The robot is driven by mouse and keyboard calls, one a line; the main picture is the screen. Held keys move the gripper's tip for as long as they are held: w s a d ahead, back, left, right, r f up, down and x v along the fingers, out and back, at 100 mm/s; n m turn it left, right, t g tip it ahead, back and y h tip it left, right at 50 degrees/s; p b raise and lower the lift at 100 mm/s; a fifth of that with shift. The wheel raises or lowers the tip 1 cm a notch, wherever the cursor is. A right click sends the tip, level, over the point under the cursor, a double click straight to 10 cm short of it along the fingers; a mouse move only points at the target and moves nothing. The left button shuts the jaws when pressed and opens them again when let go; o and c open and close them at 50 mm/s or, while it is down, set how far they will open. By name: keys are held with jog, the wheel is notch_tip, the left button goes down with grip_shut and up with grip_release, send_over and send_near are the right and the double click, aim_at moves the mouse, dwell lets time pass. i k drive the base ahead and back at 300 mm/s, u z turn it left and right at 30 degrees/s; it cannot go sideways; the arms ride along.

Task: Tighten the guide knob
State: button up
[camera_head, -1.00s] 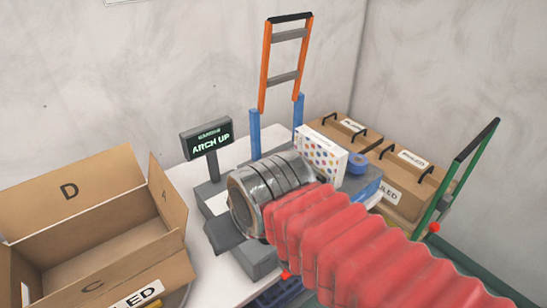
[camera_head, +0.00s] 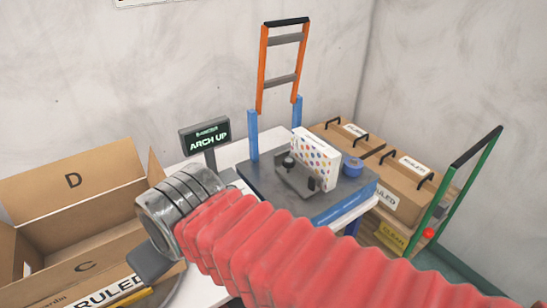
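A small dark knob (camera_head: 289,161) stands on a grey bracket-like piece (camera_head: 296,180), which rests on the grey-topped table (camera_head: 258,182). I take this knob for the guide knob, but its thread and tightness are too small to tell. A second dark knob-like part (camera_head: 313,184) sits at the piece's right end. My gripper (camera_head: 152,262) is at the lower left, beyond my red-sleeved arm and metal wrist. It is apart from the knob and over the front of the open carton. One dark finger-like part shows; the rest is hidden, so its opening cannot be told.
A white box with coloured dots (camera_head: 317,158) stands just behind the bracket, with a blue round item (camera_head: 352,166) to its right. A screen reading "ARCH UP" (camera_head: 207,138) stands left. An open carton (camera_head: 70,183) is far left; closed cartons (camera_head: 400,180) and a green-railed cart (camera_head: 470,180) are right.

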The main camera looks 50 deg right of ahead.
aim_at(289, 162)
jog(key=u, duration=0.15)
jog(key=k, duration=0.9)
jog(key=z, duration=1.25)
jog(key=i, duration=1)
jog(key=z, duration=0.05)
